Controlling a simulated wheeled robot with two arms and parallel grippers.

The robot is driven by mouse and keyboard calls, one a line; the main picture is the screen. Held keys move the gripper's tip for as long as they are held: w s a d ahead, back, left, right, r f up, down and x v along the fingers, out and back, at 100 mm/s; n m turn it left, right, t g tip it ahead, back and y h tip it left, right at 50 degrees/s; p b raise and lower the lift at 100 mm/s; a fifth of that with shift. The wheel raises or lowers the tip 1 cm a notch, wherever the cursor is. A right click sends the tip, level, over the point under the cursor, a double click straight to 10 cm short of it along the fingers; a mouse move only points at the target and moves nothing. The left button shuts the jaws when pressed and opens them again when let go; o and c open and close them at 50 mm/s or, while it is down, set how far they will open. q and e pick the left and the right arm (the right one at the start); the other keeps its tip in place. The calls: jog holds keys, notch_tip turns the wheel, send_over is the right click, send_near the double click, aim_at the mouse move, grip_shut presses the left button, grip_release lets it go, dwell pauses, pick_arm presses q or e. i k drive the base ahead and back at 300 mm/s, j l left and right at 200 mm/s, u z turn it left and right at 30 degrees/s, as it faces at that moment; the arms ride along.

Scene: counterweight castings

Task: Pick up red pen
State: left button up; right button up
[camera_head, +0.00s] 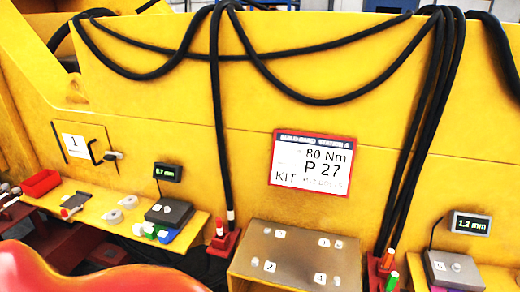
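A red-orange pen (388,258) stands upright at the lower right, in or at a dark red holder, close to a green pen (392,280). A second slim upright piece (220,229), red with a white band, stands in another dark red holder (223,243) left of the middle. A small white piece with a red end (65,212) lies on the left yellow shelf. I cannot tell for sure which of these is the red pen. Neither of my grippers is in view.
A box (300,250) with numbered white labels stands at bottom centre. A red tray (40,182) and a gauge (168,211) sit on the left shelf; another gauge (455,269) is at right. Black cables (216,130) hang down the yellow wall. A large red curved shape covers the lower left.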

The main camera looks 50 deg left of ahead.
aim_at(219, 225)
jog(key=u, duration=1.85)
